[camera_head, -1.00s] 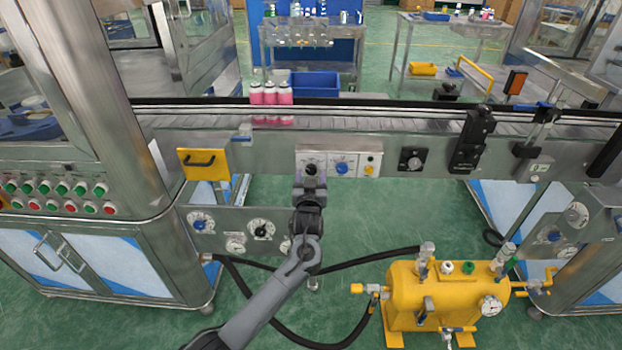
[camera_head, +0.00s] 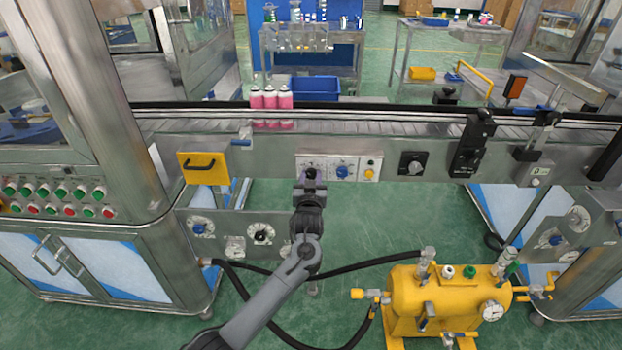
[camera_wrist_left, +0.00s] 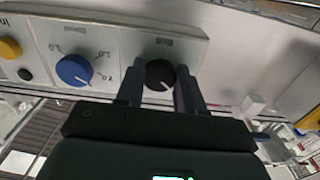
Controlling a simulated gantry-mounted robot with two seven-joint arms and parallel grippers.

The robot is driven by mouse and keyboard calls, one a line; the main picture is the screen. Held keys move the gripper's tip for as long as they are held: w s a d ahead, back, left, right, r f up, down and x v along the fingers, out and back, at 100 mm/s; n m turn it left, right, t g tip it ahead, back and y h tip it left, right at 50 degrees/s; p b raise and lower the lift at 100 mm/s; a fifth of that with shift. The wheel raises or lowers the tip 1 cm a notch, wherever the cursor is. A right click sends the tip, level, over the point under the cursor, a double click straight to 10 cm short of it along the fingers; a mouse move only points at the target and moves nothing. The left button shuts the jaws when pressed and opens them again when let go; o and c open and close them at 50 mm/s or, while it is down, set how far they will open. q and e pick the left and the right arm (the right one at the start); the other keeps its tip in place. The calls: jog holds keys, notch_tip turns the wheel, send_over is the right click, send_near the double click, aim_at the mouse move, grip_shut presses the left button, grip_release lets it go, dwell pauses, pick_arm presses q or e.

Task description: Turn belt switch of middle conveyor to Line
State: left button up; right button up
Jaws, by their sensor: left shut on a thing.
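The white control panel (camera_head: 357,161) is on the front of the middle conveyor (camera_head: 400,122). Its black knob, the belt switch (camera_wrist_left: 160,74), has a white pointer mark and sits at one end beside a blue dial (camera_head: 343,171). My left gripper (camera_head: 310,178) is at this knob and mostly hides it in the head view. In the left wrist view the gripper's two fingers (camera_wrist_left: 158,82) are on either side of the knob, shut on it. The mark points down and a little right in that view. The label's words cannot be read. My right gripper is not in view.
A yellow button (camera_head: 369,174) is at the panel's other end. A yellow handled plate (camera_head: 203,168) is to the left and another black knob (camera_head: 412,164) to the right. Pink cans (camera_head: 271,101) stand on the conveyor. A yellow tank (camera_head: 445,300) and black hoses are below.

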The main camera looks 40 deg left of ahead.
pick_arm(q)
jog(key=shift+r+p, duration=0.1)
jog(key=shift+p, duration=0.3)
jog(key=m+p, duration=0.2)
jog(key=p, duration=0.1)
jog(key=m+p, duration=0.3)
jog(key=p, duration=0.1)
jog(key=shift+a+r, duration=0.1)
jog(key=shift+r, duration=0.1)
jog(key=m+p, duration=0.3)
jog(key=shift+f, duration=0.1)
jog(key=shift+f+m+p, duration=0.1)
jog(key=shift+m+p, duration=0.3)
jog(key=shift+m, duration=0.4)
jog(key=o, duration=1)
jog(key=shift+o, duration=0.2)
